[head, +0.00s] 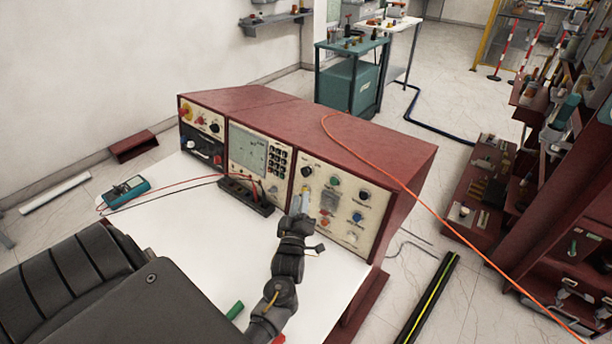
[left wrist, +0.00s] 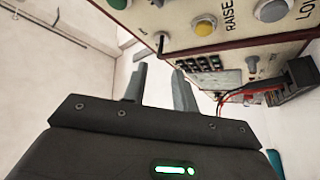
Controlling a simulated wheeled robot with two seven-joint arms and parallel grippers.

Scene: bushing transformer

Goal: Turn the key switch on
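The red control console (head: 290,120) stands on a white table. My left gripper (head: 301,192) is at the lower left of its right-hand panel (head: 345,197) in the head view and covers part of it. In the left wrist view, the gripper's two grey fingers (left wrist: 158,72) are apart with nothing between them. A small dark piece (left wrist: 160,43) sticks out of the panel just beyond the gap; it may be the key, but it is too small to be sure. I see no clear key in the head view. My right gripper is not in view.
A black terminal box (head: 246,195) with red leads sits in front of the console, left of my gripper. A teal meter (head: 126,190) lies at the table's left. An orange cable (head: 400,180) runs over the console. Yellow (left wrist: 204,26) and green buttons are close by.

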